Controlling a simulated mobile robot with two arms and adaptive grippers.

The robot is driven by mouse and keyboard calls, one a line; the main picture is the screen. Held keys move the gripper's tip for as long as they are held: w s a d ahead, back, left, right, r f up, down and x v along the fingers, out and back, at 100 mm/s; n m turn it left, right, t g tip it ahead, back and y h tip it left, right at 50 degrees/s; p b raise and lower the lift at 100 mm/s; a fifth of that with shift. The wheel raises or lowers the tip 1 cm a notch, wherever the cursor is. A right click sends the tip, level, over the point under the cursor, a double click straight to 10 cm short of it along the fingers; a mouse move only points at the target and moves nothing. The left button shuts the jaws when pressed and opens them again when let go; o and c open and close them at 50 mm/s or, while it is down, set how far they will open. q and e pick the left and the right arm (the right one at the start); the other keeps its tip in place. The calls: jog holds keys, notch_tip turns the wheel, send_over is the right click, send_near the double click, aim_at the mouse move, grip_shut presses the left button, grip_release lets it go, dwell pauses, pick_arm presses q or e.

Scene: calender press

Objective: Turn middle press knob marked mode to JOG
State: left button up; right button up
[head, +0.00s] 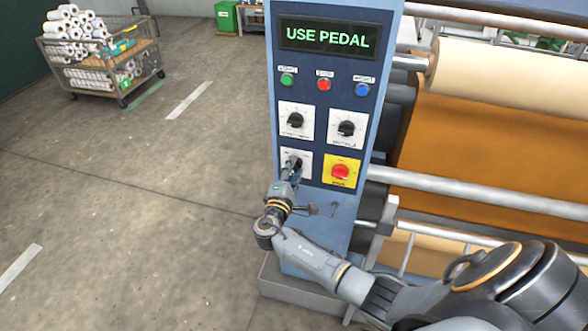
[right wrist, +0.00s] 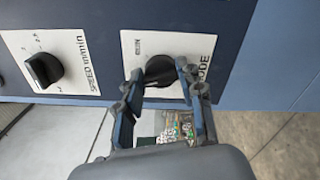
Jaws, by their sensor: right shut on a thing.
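The mode knob (right wrist: 160,70) is a black round knob on a white plate (right wrist: 203,48) whose label partly reads "ODE". In the head view this plate (head: 304,155) is the lower left one on the blue press panel. My right gripper (right wrist: 160,80) is shut on the knob, one finger on either side of it. In the head view the right gripper (head: 292,171) comes up from below and covers much of the knob. I cannot tell where the knob points. My left gripper is not in view.
The panel display (head: 328,38) reads "USE PEDAL". Green (head: 287,80), red (head: 324,85) and blue (head: 362,90) buttons sit below it. Two black knobs (head: 295,120) (head: 346,128) and a red knob on yellow (head: 340,172) are close by.

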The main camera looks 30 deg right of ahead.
jog(key=n+p, duration=0.1)
jog(key=n, duration=0.4)
jog(key=shift+a+r, duration=0.1)
jog(key=shift+p, duration=0.3)
dwell(0.4)
jog(key=o, duration=1.2)
jog(key=v, duration=1.2)
jog(key=shift+w, duration=0.1)
